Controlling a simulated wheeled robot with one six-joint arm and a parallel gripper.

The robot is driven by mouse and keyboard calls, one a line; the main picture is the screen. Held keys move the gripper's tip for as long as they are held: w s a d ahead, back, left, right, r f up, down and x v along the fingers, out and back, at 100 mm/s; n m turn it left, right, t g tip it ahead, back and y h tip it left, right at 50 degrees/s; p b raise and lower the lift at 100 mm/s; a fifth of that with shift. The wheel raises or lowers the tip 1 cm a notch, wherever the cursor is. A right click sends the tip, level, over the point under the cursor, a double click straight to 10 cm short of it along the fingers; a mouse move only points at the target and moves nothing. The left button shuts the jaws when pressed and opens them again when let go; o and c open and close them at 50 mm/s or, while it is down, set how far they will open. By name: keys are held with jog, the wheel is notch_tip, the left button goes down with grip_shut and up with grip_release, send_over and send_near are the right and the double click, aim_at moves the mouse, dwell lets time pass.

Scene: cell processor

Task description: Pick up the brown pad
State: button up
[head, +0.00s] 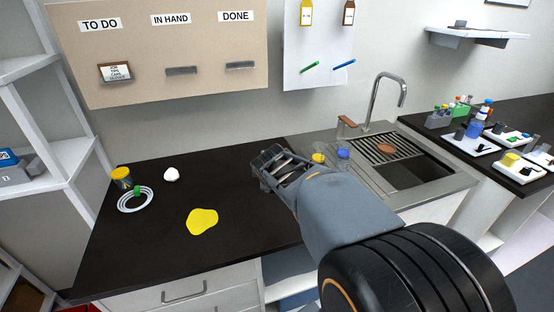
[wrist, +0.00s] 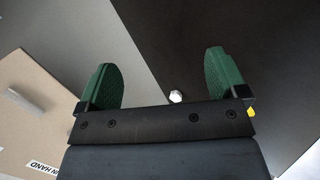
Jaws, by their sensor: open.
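A brown round pad (head: 386,149) lies on the ribbed drainer of the sink, in the head view. My gripper (head: 270,160) is to the left of it, above the dark worktop near the sink's left edge. In the wrist view my gripper's two green fingers (wrist: 160,72) stand wide apart with nothing between them. The pad does not show in the wrist view.
A tap (head: 388,95) rises behind the sink basin (head: 415,172). A yellow item (head: 318,157) and a blue item (head: 343,153) sit by the sink's left side. A yellow puddle (head: 202,221) and a white lump (head: 171,174) lie on the worktop (head: 150,245).

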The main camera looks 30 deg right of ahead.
jog(key=shift+o, duration=0.4)
jog(key=w+d+f+n+t+b, duration=0.2)
jog(key=w+d+f+n+t, duration=0.1)
jog(key=w+d+n, duration=0.4)
jog(key=d+n, duration=0.3)
jog(key=n, duration=0.1)
jog(key=shift+d+n+h+b, duration=0.15)
jog(key=shift+n+h+b, duration=0.2)
jog(key=shift+n+h, duration=0.05)
jog(key=d+f+n, duration=0.1)
jog(key=n, duration=0.2)
jog(key=w+d+f+n+t+y+b, duration=0.1)
jog(key=d+n, duration=0.1)
jog(key=w+d+f+n, duration=0.1)
jog(key=n, duration=0.2)
jog(key=shift+w+d+f+n+t+y+b, duration=0.1)
jog(key=shift+w+d+n+t+y+b, duration=0.05)
jog(key=shift+d+n+t+y+b, duration=0.2)
jog(key=shift+n, duration=0.55)
jog(key=x, duration=0.7)
jog(key=shift+w+d+f+p, duration=0.1)
jog(key=shift+w+d+p, duration=0.15)
jog(key=shift+p, duration=0.1)
jog(key=shift+p+x, duration=0.9)
jog(key=shift+x, duration=2.25)
jog(key=shift+a, duration=0.1)
jog(key=c, duration=1)
jog(key=shift+r, duration=0.2)
